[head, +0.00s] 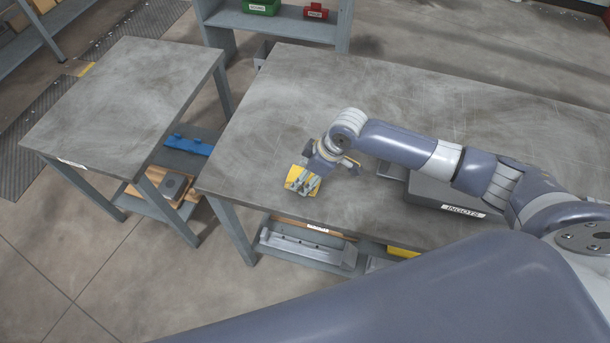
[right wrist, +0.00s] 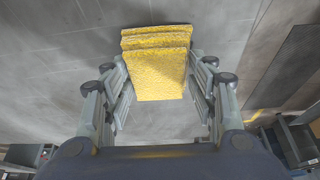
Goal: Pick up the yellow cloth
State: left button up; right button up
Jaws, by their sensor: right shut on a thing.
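The yellow cloth (right wrist: 158,72) is a folded, layered yellow stack with a speckled surface. In the right wrist view it sits between the two fingers of my right gripper (right wrist: 160,95), which is shut on it. In the head view the yellow cloth (head: 293,178) shows at the end of my right arm, over the left part of the large grey table (head: 270,130). My right gripper (head: 304,184) partly covers it there. I cannot tell whether the cloth touches the tabletop. My left gripper is not in view.
A grey box labelled INGOTS (head: 440,193) stands on the table beneath my right forearm. A smaller grey table (head: 125,95) stands to the left, across a gap, with a bare top. A shelf with a green box (head: 262,6) and a red box (head: 316,11) is behind.

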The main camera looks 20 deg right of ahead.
jog(key=shift+w+r, duration=0.1)
jog(key=shift+r, duration=0.25)
notch_tip(320, 180, up, 2)
jog(key=shift+r+b, duration=0.1)
jog(key=shift+b, duration=0.4)
jog(key=w+d+b, duration=0.1)
jog(key=d, duration=0.4)
jog(key=w+d+r+b, duration=0.1)
jog(key=d+b, duration=0.1)
jog(key=d, duration=0.3)
jog(key=w+d+b, duration=0.1)
jog(key=d, duration=0.4)
jog(key=shift+r, duration=0.35)
jog(key=shift+w+d+r+b, duration=0.1)
jog(key=shift+w+d+b, duration=0.05)
jog(key=shift+d+b, duration=0.2)
